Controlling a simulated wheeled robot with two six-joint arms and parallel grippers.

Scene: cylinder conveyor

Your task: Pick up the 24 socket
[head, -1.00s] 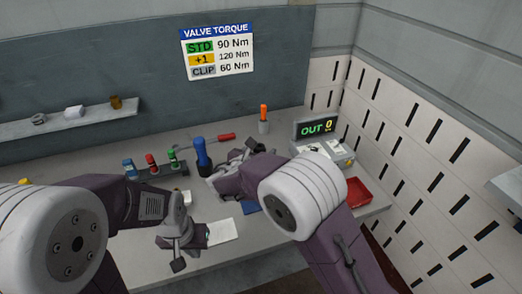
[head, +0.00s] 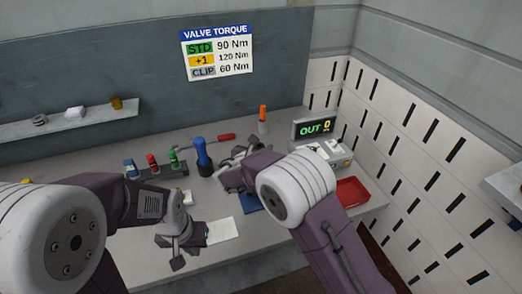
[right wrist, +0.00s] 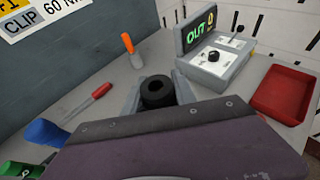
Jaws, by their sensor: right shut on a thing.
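A black hollow socket (right wrist: 157,92) sits upright between the fingers of my right gripper (right wrist: 157,98) in the right wrist view. The gripper is shut on it. No size mark on the socket can be read, so I cannot tell if it is the 24. In the head view my right gripper (head: 236,157) is over the bench, just right of the blue-handled tool (head: 201,154), and the socket is not clear there. My left gripper (head: 180,243) hangs low over the front of the bench, beside the white sheet (head: 223,229); its finger gap cannot be made out.
A rack (head: 160,170) with blue, red and green-topped pieces stands left. A red-handled tool (head: 222,137) and an orange-handled one (head: 263,114) are behind. The OUT display (head: 313,128) and red tray (head: 352,190) are right. A blue mat (head: 250,204) lies in front.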

